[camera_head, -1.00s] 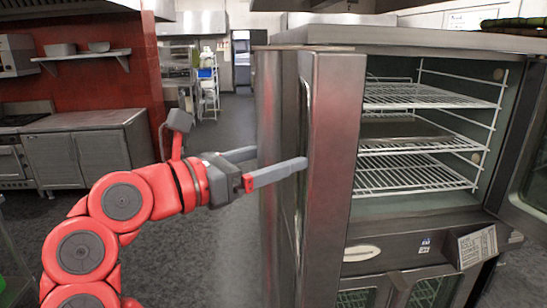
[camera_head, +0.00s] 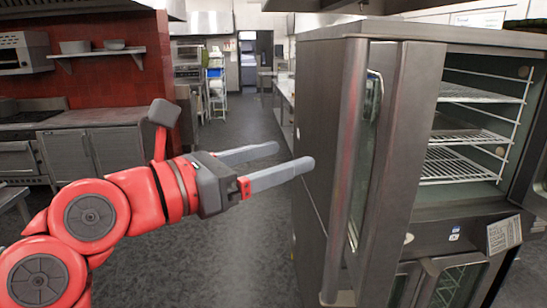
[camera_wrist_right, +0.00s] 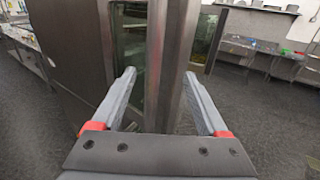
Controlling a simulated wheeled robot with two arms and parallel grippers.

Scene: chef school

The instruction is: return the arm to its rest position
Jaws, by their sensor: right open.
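My right gripper (camera_head: 295,155) is open, its two grey fingers spread apart with nothing between them. Its red arm comes in from the left of the head view. The fingertips point toward the side of the steel oven (camera_head: 322,110) and its open door (camera_head: 400,160); I cannot tell exactly how wide the gap is. In the right wrist view the open gripper (camera_wrist_right: 159,73) has the door's steel edge (camera_wrist_right: 172,60) showing between and beyond its fingers. My left gripper is not in view.
The oven's wire racks (camera_head: 460,165) are bare. A steel counter (camera_head: 95,125) stands at the left by a red wall. A shelf cart (camera_head: 216,85) is in the background. The grey floor (camera_head: 215,260) is open between counter and oven.

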